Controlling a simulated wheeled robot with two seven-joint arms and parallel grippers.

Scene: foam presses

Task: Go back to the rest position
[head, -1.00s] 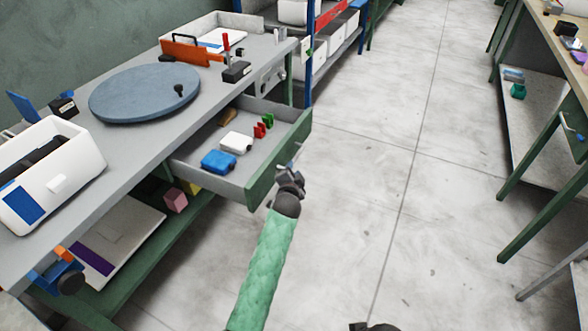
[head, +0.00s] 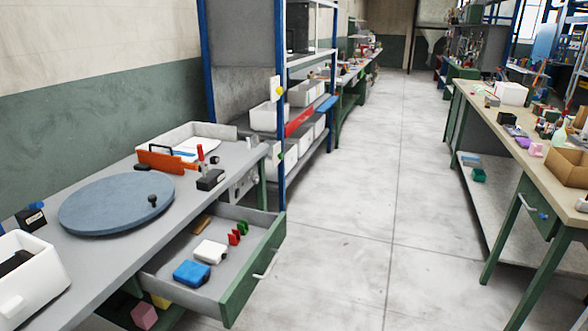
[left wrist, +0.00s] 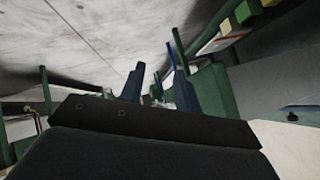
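The task names no object, only a rest position. Neither of my arms shows in the head view. In the left wrist view, the dark body of my left gripper fills the bottom. The two dark blue-grey fingers of my left gripper (left wrist: 156,70) stand up beyond it with a gap between them. I see nothing held in that gap. Behind the fingers are grey floor and green furniture parts. My right gripper is in neither view.
The green drawer (head: 252,287) stands open from the left workbench (head: 105,245), holding a blue item (head: 192,273), a white item (head: 210,251) and small red and green pieces. A round grey disc (head: 115,203) lies on the bench. The aisle floor (head: 345,235) is clear; another bench (head: 545,130) stands right.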

